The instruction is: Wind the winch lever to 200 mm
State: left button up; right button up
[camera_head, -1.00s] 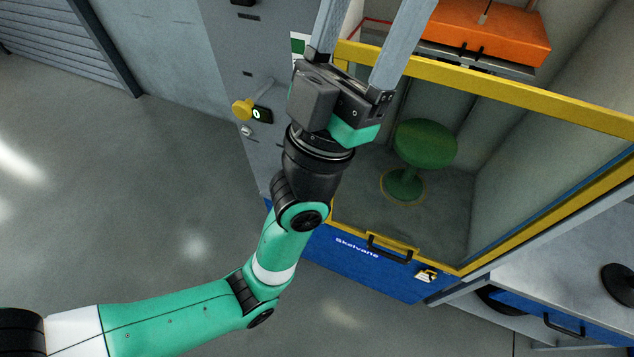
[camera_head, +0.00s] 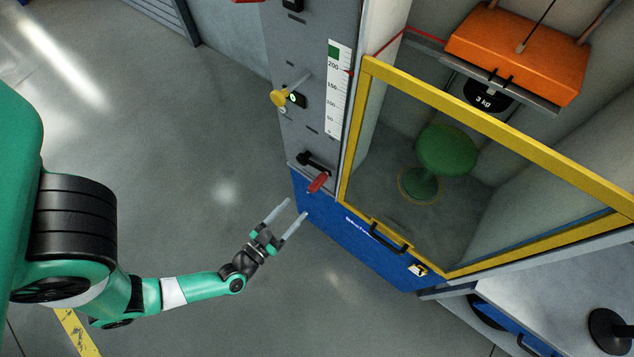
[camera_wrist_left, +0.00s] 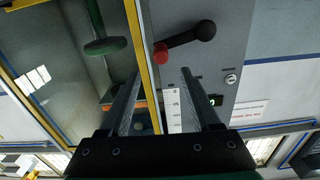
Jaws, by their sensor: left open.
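The winch lever (camera_head: 312,161) is a black arm with a red grip (camera_head: 318,182), low on the grey panel. My left gripper (camera_head: 296,207) is open and empty, below and left of the red grip and apart from it. In the left wrist view the red grip (camera_wrist_left: 161,52) shows just beyond and between the open fingertips (camera_wrist_left: 161,73); the black arm (camera_wrist_left: 190,36) runs right from it. A white scale (camera_head: 337,95) marked 50 to 200 stands above the lever, with a green patch near its top. A red pointer (camera_head: 350,72) sits near the 200 mark. My right gripper is not seen.
A yellow-framed clear door (camera_head: 480,110) with a black handle (camera_head: 388,238) stands right of the panel. Inside are a green stool (camera_head: 446,150), an orange block (camera_head: 515,50) and a 3 kg weight (camera_head: 488,97). A yellow knob (camera_head: 279,98) juts from the panel. Floor left is clear.

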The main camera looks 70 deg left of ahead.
aim_at(310, 190)
pick_arm(q)
jog(key=b+x, duration=0.3)
jog(key=x, duration=0.7)
jog(key=shift+a+f, duration=0.1)
jog(key=shift+a, duration=0.05)
jog(key=shift+w+a, duration=0.25)
jog(key=shift+w, duration=0.2)
grip_shut()
dwell(0.6)
